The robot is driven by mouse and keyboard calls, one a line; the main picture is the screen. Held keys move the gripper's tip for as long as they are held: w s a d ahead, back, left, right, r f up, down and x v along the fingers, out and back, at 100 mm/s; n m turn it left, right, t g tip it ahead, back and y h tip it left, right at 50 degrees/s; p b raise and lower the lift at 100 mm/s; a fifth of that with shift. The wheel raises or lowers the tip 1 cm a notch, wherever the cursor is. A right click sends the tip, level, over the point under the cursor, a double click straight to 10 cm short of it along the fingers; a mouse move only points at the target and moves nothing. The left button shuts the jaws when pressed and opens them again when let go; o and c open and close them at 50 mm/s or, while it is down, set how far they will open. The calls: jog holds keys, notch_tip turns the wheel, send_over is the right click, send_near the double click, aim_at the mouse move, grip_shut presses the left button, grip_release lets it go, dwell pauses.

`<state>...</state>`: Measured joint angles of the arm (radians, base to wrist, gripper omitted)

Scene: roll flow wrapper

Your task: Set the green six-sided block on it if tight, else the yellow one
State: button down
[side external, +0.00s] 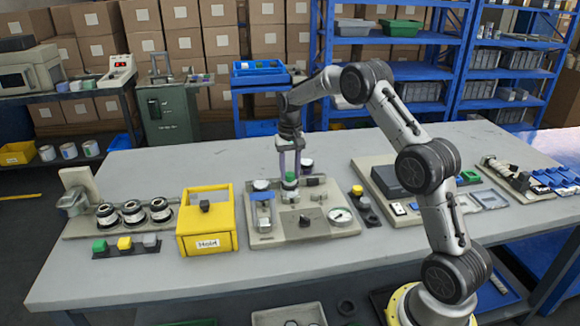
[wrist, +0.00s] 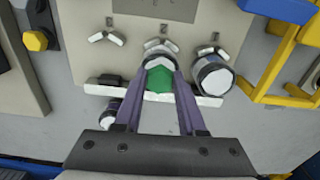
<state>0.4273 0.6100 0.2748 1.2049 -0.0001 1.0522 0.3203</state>
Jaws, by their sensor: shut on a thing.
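My gripper (side external: 289,172) points down over the pale panel and is shut on the green six-sided block (wrist: 160,80). The block also shows between the fingertips in the side view (side external: 289,177). It is right at the top of the middle dark-sided roll (side external: 288,192), whose pale rim (wrist: 160,58) shows beyond it in the wrist view; I cannot tell whether they touch. The yellow six-sided block (side external: 357,190) stands on a dark strip right of the panel, and at left in the wrist view (wrist: 36,41). How tight the roll is cannot be seen.
The panel carries a gauge (side external: 341,215), a dark knob (side external: 304,220) and a blue part (side external: 263,213). A yellow "Hold" box (side external: 208,243) stands left.

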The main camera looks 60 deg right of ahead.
jog(key=shift+f, duration=0.2)
jog(key=shift+c, duration=2)
grip_release()
